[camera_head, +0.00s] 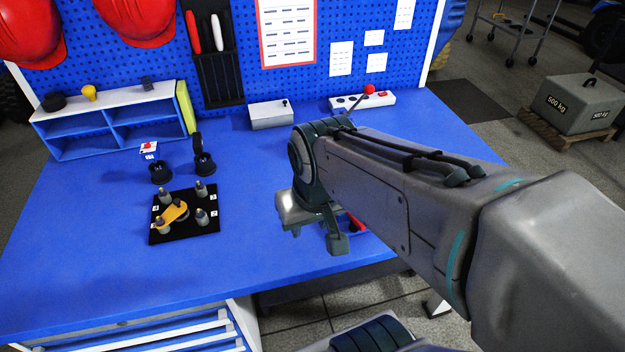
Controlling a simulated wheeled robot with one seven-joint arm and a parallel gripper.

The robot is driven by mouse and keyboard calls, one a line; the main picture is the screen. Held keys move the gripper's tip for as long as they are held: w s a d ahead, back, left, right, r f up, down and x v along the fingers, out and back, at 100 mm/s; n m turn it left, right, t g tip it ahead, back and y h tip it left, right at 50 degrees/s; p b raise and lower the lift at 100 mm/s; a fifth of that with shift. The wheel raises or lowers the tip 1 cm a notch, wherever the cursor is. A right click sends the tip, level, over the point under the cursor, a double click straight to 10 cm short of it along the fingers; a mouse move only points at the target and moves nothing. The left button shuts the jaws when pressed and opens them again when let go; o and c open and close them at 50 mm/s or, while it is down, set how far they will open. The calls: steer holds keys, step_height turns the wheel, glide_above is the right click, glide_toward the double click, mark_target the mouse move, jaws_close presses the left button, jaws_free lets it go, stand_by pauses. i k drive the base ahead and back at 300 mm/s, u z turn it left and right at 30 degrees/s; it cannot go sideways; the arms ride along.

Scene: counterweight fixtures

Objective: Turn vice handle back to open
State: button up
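My arm reaches in from the right over the blue workbench (110,270). My gripper (336,243) points down near the front of the bench, and its fingers are mostly hidden by my own wrist, so I cannot tell whether it is open or shut. A shiny grey metal piece (296,210) shows just left of my wrist; I cannot tell if it belongs to the vice. A small red part (355,223) shows at the right of my wrist, below the arm. No vice handle can be made out clearly, and contact with it cannot be seen.
A black plate with grey posts and a yellow lever (174,212) lies at left, with black round fixtures (203,160) behind it. A shelf unit (112,112), grey box (271,115) and white switch strip (362,101) line the back. The left front bench top is clear.

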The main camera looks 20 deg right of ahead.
mark_target(354, 225)
steer(key=u, duration=0.05)
steer(key=k, duration=0.55)
steer(key=z, duration=1.4)
steer(key=i, duration=0.5)
steer(key=u, duration=0.05)
